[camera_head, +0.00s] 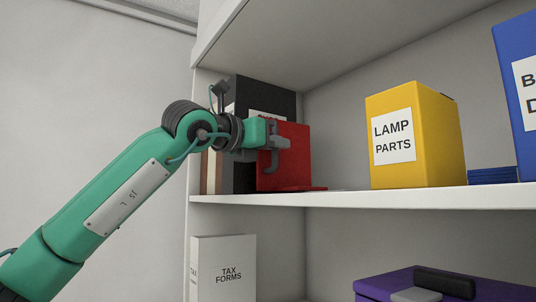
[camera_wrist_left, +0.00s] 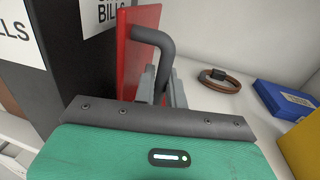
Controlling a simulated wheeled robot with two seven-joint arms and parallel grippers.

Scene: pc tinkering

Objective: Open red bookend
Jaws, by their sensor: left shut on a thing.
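The red bookend (camera_head: 296,165) stands upright on the upper shelf, against a dark binder. It has a flat foot on the shelf and a grey curved handle (camera_head: 271,161) on its face. In the left wrist view the red bookend (camera_wrist_left: 137,55) and its grey handle (camera_wrist_left: 158,42) show just beyond my gripper. My left gripper (camera_head: 277,139) is shut on the handle, and its fingers show around the handle in the left wrist view (camera_wrist_left: 166,90). Part of the bookend is hidden behind the gripper. My right gripper is not in view.
Dark binders (camera_head: 262,94) stand left of the bookend. The yellow lamp parts box (camera_head: 437,140), a blue box (camera_wrist_left: 288,102) and a brown band (camera_wrist_left: 218,79) are to the right. Bare shelf (camera_head: 345,200) lies between bookend and yellow box. A white tax forms box (camera_head: 226,268) is below.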

